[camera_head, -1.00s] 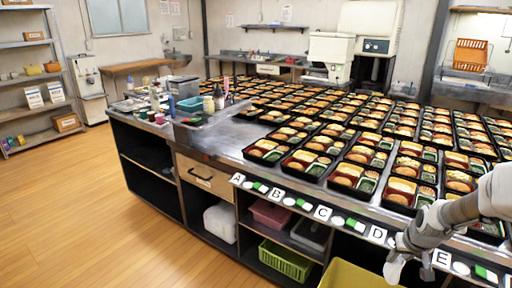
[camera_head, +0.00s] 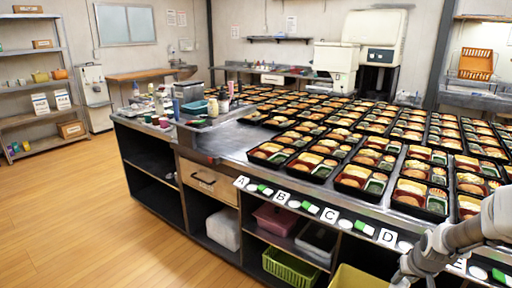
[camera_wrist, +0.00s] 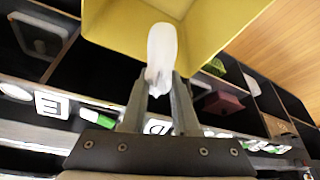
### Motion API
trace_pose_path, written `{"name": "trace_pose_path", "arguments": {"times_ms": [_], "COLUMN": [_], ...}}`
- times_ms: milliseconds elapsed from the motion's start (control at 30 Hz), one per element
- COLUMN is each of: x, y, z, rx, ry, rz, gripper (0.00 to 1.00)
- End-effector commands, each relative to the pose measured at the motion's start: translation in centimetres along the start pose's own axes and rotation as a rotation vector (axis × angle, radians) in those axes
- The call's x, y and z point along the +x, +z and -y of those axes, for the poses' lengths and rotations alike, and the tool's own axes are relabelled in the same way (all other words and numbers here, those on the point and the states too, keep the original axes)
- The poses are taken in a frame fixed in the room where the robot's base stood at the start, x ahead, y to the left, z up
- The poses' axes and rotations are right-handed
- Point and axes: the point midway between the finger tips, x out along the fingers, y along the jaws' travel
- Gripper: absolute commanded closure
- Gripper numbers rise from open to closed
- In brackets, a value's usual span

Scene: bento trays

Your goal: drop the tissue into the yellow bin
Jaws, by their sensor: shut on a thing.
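The white tissue (camera_wrist: 161,48) is pinched between the fingertips of my gripper (camera_wrist: 160,85) in the wrist view. The gripper is shut on it, and the tissue's free end sticks out beyond the fingers. The yellow bin (camera_wrist: 112,22) is in the same view, and the tissue overlaps its inside in the picture. I cannot tell how far the tissue is from the bin's rim. In the head view the yellow bin (camera_head: 362,279) shows at the bottom edge, mostly cut off. My gripper is low at the bottom right there, beside the bin, partly out of frame.
A long counter (camera_head: 235,143) full of bento trays stands behind the bin, with lettered tags along its front edge. Under it are shelves with a green basket (camera_head: 290,267) and a pink bin (camera_head: 275,219). Open wooden floor (camera_head: 75,215) lies to the left.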

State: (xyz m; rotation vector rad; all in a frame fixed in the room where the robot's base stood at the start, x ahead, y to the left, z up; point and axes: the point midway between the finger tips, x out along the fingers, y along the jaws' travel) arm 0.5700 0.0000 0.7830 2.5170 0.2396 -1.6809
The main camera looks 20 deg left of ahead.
Motion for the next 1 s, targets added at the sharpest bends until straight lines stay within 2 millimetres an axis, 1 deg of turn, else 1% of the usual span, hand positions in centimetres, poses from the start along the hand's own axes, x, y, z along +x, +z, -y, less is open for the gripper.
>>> {"name": "trace_pose_path", "arguments": {"times_ms": [167,200,267,300,367,633,733,867,1000], "x": [-0.1,-0.1,-0.1,-0.1,-0.1,-0.1,-0.6,-2.4,-5.6], "y": [0.0,0.0,0.0,0.0,0.0,0.0,-0.1,-0.2,-0.2], "z": [0.0,0.0,0.0,0.0,0.0,0.0,0.0,0.0,-0.1], "rx": [0.000,0.000,0.000,0.000,0.000,0.000,0.000,-0.001,0.000], "ry": [0.000,0.000,0.000,0.000,0.000,0.000,0.000,0.000,0.002], "rz": [0.000,0.000,0.000,0.000,0.000,0.000,-0.001,-0.002,-0.003], "gripper": [1.00,0.65,0.54,0.47,0.37,0.37,0.37,0.37,0.37]}}
